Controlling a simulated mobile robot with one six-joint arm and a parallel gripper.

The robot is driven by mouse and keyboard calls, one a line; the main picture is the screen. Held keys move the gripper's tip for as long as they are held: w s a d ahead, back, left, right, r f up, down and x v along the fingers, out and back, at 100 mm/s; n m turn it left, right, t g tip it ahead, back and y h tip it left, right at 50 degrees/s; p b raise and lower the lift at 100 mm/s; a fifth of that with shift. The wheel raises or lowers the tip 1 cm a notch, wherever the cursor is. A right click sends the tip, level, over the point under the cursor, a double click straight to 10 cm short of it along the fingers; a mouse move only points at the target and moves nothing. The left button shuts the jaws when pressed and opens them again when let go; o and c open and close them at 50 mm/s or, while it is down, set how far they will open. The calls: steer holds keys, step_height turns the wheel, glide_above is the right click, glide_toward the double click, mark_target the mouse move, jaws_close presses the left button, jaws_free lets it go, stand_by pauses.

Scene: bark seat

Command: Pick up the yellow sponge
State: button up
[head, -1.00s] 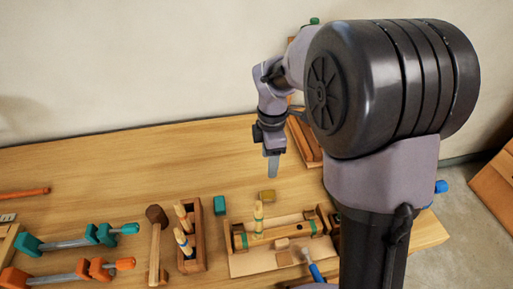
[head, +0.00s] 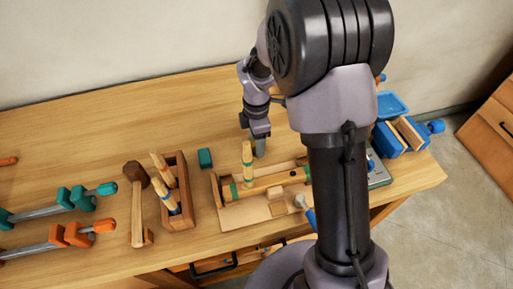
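My gripper (head: 260,148) points down near the back edge of the wooden fixture, just right of an upright bamboo piece (head: 247,162). Only one finger shows side-on, so I cannot tell whether it is open or shut. I cannot make out the yellow sponge now. A small dull-yellow block lay on the table behind the fixture in the earlier view, and my gripper and the bamboo piece now cover about that spot.
The wooden fixture (head: 238,213) holds a lying bamboo pole. Left of it are a teal block (head: 205,158), a wooden box (head: 179,170), a mallet (head: 136,205) and clamps (head: 75,200). A blue vise (head: 390,143) is at the right. The table's back left is clear.

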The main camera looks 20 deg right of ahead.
steer(key=shift+r, duration=0.1)
jaws_close()
steer(key=shift+r, duration=0.1)
step_height(320, 180, up, 10)
steer(key=p, duration=0.5)
steer(key=c, duration=0.6)
jaws_free()
jaws_close()
